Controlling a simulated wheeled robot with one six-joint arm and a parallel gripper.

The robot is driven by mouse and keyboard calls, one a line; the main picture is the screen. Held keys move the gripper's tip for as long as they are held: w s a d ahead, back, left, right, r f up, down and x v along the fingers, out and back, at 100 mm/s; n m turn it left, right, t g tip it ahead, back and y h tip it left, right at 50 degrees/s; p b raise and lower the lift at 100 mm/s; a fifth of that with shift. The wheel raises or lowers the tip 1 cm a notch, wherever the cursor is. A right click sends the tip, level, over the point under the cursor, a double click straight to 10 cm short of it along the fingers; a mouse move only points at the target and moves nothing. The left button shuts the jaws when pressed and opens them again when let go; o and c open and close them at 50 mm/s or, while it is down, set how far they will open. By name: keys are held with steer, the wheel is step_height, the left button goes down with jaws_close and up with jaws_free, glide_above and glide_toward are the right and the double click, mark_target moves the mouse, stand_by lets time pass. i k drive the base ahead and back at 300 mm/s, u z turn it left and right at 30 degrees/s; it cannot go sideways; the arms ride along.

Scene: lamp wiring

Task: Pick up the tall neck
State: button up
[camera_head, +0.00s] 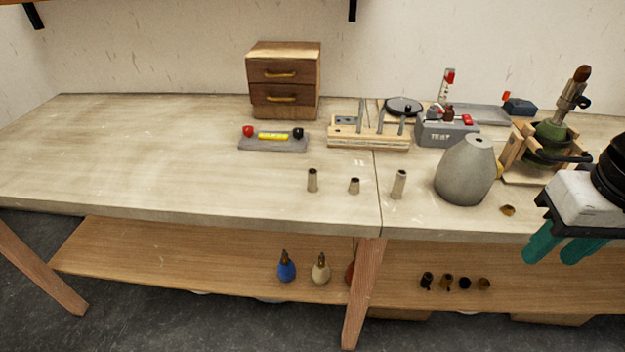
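Three small metal necks stand upright in a row near the front edge of the workbench. The right one (399,185) is pale and looks the tallest. The left one (312,180) is darker and a little shorter, and the middle one (354,186) is the shortest. My gripper (550,258) is at the far right, in front of the bench's front edge. Its two teal fingers point down and are apart, with nothing seen between them. It is well to the right of all three necks, with the grey lamp body between.
The grey tapered lamp body (466,170) stands just right of the right neck. A small brass piece (507,210) lies near my gripper. Behind are a wooden rack with pegs (368,138), a TEST box (447,132) and a drawer cabinet (284,80). The bench's left is clear.

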mark_target(312, 173)
steer(key=u, duration=2.6)
steer(key=i, duration=2.45)
steer(key=z, duration=2.75)
